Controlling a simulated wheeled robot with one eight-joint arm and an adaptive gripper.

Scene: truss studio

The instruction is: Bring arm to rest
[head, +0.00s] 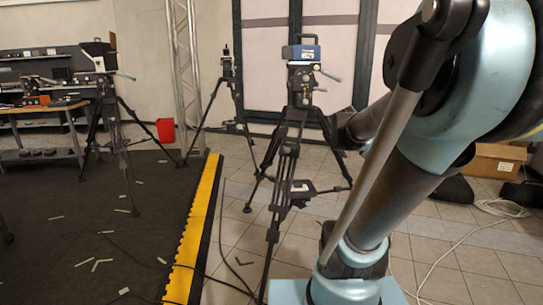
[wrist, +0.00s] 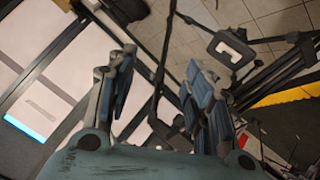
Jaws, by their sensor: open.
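My arm (head: 400,190) fills the right side of the head view, its links raised and bent above the tiled floor. My gripper (wrist: 160,68) shows in the wrist view with its two fingers spread apart. The space between the fingers holds nothing; only the background shows through. In the head view the arm hides most of the gripper, and I cannot make out its fingers there.
A tripod with a blue instrument (head: 304,54) stands close, left of my arm. Other tripods (head: 105,100) stand farther left. A yellow edge strip (head: 195,235) borders the dark mat (head: 90,225). Cables cross the floor. A cardboard box (head: 495,160) sits at right.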

